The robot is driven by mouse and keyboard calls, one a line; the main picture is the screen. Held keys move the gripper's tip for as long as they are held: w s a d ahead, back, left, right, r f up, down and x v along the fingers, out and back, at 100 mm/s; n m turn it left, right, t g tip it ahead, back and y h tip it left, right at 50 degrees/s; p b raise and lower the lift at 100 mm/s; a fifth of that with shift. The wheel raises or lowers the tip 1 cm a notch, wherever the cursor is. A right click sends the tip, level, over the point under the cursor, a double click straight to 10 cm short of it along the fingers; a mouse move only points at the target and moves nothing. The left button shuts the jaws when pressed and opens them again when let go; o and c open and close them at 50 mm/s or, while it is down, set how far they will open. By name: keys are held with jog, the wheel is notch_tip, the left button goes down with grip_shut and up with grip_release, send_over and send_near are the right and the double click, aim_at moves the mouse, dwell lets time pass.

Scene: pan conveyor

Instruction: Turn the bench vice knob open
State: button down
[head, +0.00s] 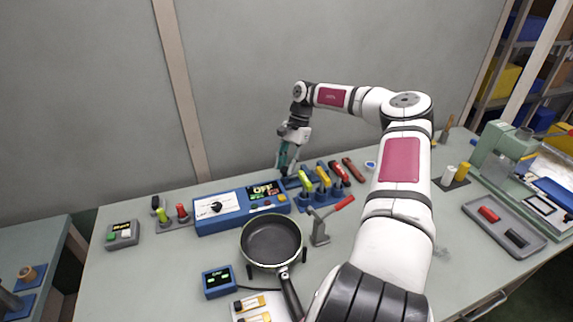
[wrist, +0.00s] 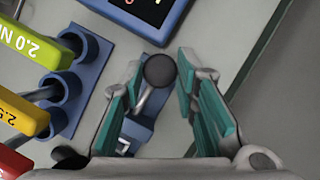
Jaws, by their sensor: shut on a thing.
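The bench vice (wrist: 140,127) is a small blue body in the wrist view, with a bright metal lever ending in a round black knob (wrist: 160,70). My gripper (wrist: 159,66), with teal finger pads, has a finger on each side of the knob and is shut on it. There the knob is hidden by the fingers, and the vice is hard to make out.
A blue holder (wrist: 68,85) with green, yellow and red-handled tools stands close left of the vice in the wrist view.

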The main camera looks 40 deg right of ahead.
jog(key=shift+s+f, duration=0.1)
jog(key=shift+f, duration=0.15)
jog(key=c, duration=1.2)
grip_release()
jog(key=shift+c, duration=0.2)
jog(key=shift+r, duration=0.1)
jog(key=shift+r, duration=0.1)
jog(key=v, duration=1.2)
jog(key=shift+d, duration=0.1)
